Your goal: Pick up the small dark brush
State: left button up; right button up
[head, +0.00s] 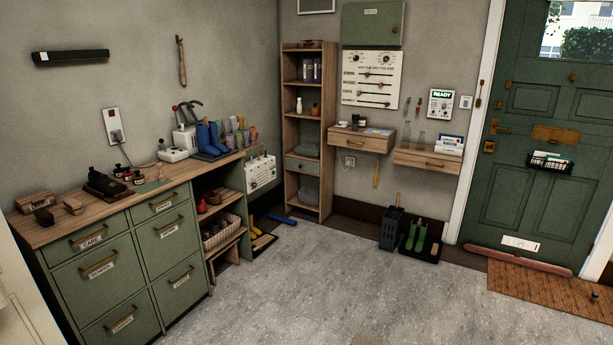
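A small dark brown block (44,216), which looks like the small dark brush, lies on the wooden top of the green bench (140,206) near its left front edge. A lighter brown brush-like block (72,206) lies just to its right. A larger wooden block or box (34,201) lies behind it. The pieces are too small to make out bristles. Neither of my grippers shows in the head view.
Behind the brushes stands a black shoe-shaped item (104,184) with several small pots beside it. Blue boots (210,139) stand farther along the bench. Labelled drawers (101,268) face the room. The grey floor (330,290) before the bench is clear.

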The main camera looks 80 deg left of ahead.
aim_at(45, 216)
jog(key=u, duration=4.35)
jog(key=k, duration=0.65)
jog(key=z, duration=0.55)
jog(key=i, duration=0.9)
jog(key=z, duration=1)
jog(key=i, duration=2.85)
jog(key=u, duration=0.3)
